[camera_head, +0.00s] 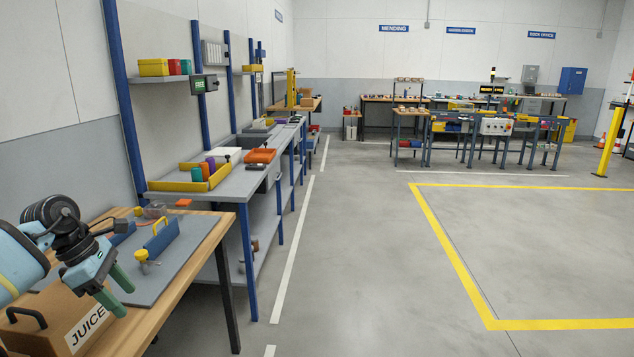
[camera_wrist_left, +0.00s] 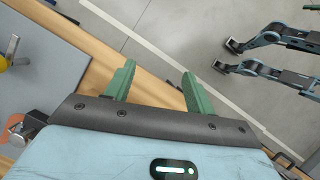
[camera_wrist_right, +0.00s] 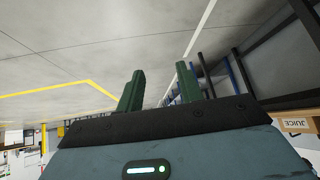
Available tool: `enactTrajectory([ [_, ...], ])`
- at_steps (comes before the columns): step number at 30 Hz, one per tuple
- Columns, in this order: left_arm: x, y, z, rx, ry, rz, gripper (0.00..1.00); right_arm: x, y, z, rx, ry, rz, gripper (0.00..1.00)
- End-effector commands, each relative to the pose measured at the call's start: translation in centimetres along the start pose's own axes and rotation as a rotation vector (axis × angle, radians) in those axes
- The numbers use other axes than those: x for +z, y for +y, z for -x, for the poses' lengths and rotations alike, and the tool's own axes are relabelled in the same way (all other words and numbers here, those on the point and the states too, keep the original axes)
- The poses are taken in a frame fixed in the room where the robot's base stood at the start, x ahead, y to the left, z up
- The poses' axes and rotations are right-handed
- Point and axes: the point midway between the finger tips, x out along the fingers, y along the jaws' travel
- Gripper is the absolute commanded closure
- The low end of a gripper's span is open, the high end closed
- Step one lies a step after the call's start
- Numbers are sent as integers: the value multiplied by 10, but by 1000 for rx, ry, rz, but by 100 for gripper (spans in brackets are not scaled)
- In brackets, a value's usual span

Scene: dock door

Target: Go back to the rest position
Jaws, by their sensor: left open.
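My left gripper (camera_head: 123,296) is over the near edge of the wooden-topped bench (camera_head: 190,262), beside the cardboard JUICE box (camera_head: 55,312). In the left wrist view its two green fingers (camera_wrist_left: 158,75) are apart with nothing between them. The bench edge and the grey floor lie below. My right gripper is out of the head view. In the right wrist view its green fingers (camera_wrist_right: 168,80) are apart and empty, with open floor beyond. The JUICE box also shows at the right edge there (camera_wrist_right: 295,125), upside down.
A grey board (camera_head: 165,268) on the bench carries a blue block with a yellow handle (camera_head: 162,238) and a small yellow-topped piece (camera_head: 142,256). A yellow floor outline (camera_head: 455,258) marks clear floor at right.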

Motion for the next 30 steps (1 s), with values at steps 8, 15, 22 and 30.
enactTrajectory([
  [8,52,-33,-80,-76,-221,60,45,-7,0,4,1,8,2,64],
  [15,110,-88,-150,-197,-508,235,45,-13,1,8,3,17,4,64],
  [22,157,-150,-191,-363,-814,556,45,-15,1,17,3,16,8,64],
  [30,174,-205,-210,-567,-1105,1068,45,-23,2,22,6,28,15,64],
])
